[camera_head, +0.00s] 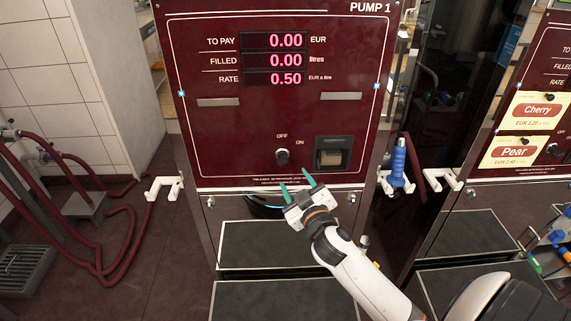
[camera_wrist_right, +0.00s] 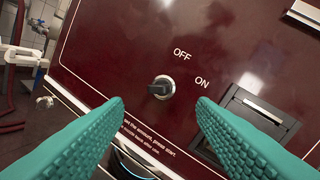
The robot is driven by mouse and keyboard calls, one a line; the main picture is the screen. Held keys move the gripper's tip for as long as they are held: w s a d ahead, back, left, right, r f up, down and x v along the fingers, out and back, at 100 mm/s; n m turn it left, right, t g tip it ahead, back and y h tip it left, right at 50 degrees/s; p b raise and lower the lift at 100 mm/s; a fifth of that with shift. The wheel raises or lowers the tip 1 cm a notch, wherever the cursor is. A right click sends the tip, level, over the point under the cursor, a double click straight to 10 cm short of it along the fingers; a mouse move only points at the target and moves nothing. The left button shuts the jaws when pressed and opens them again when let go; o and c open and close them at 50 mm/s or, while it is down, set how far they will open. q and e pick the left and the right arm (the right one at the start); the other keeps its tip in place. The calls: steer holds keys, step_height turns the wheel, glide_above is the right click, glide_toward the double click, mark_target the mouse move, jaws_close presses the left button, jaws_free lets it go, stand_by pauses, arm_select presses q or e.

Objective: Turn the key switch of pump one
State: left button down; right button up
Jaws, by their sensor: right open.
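The dark red panel of pump one (camera_head: 240,120) faces me, with lit displays reading 0.00, 0.00 and 0.50. Its key switch (camera_head: 282,156) is a black key in a round metal collar, low on the panel, left of a receipt slot. In the right wrist view the key switch (camera_wrist_right: 161,88) shows between the fingers and ahead of them, with OFF above it and ON to its upper right. The key grip lies about level in that tilted view. My right gripper (camera_head: 294,180) is open and empty, its green fingertips just below the switch and apart from it. My left gripper is not in view.
A receipt slot (camera_head: 333,153) sits right of the switch. A blue nozzle (camera_head: 398,165) hangs at the pump's right side. White hook brackets (camera_head: 164,187) stick out at the left. A second pump with Cherry (camera_head: 537,111) and Pear labels stands at the right. Dark red hoses lie at the left.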

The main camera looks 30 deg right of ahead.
mark_target(283, 163)
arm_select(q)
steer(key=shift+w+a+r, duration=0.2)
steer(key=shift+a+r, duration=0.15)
arm_select(e)
steer(key=x, duration=0.8)
steer(key=shift+w+f, duration=0.1)
steer(key=shift+w, duration=0.1)
